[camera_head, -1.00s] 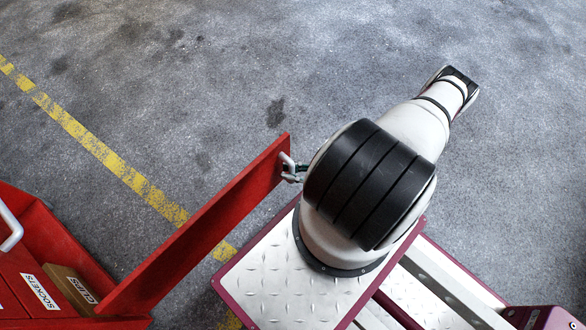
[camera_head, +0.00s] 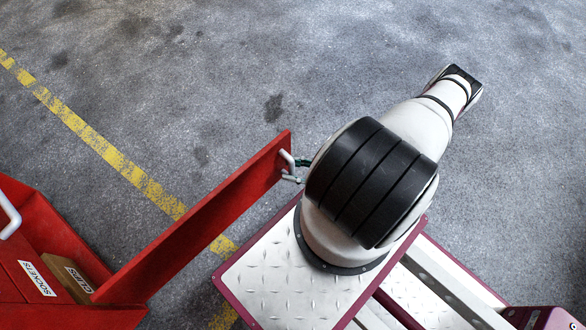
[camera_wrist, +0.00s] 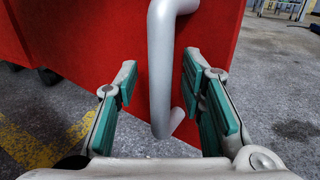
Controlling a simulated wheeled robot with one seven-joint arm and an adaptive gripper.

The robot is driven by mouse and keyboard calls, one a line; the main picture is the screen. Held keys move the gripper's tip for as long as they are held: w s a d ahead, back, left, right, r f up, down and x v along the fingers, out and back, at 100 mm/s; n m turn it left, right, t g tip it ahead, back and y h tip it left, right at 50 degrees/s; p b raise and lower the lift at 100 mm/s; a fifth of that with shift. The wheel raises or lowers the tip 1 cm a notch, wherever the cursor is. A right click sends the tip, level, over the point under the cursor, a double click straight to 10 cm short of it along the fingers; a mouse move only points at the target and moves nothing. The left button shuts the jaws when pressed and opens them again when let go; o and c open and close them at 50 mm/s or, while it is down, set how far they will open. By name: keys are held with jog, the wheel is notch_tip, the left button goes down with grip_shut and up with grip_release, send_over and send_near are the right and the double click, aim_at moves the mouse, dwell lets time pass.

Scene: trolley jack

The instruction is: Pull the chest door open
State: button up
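The red chest door (camera_head: 205,220) stands swung open, sticking out from the red chest (camera_head: 60,235) at the lower left. Its grey bar handle (camera_head: 288,160) is near the door's free edge. In the wrist view the handle (camera_wrist: 160,75) runs upright between the fingers, in front of the red door face (camera_wrist: 85,40). My gripper (camera_wrist: 158,72) is open, with teal pads on either side of the handle and visible gaps to it. In the head view my arm hides most of the gripper; only a small teal part shows beside the handle.
Bins labelled SOCKETS (camera_head: 37,278) and CLIPS (camera_head: 80,278) sit inside the chest. Another grey handle (camera_head: 9,217) is at the left edge. A yellow floor line (camera_head: 120,163) passes beyond the door. The concrete floor (camera_head: 220,60) above is clear.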

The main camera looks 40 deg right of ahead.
jog(key=v, duration=0.7)
jog(key=shift+s+d, duration=0.2)
dwell(0.4)
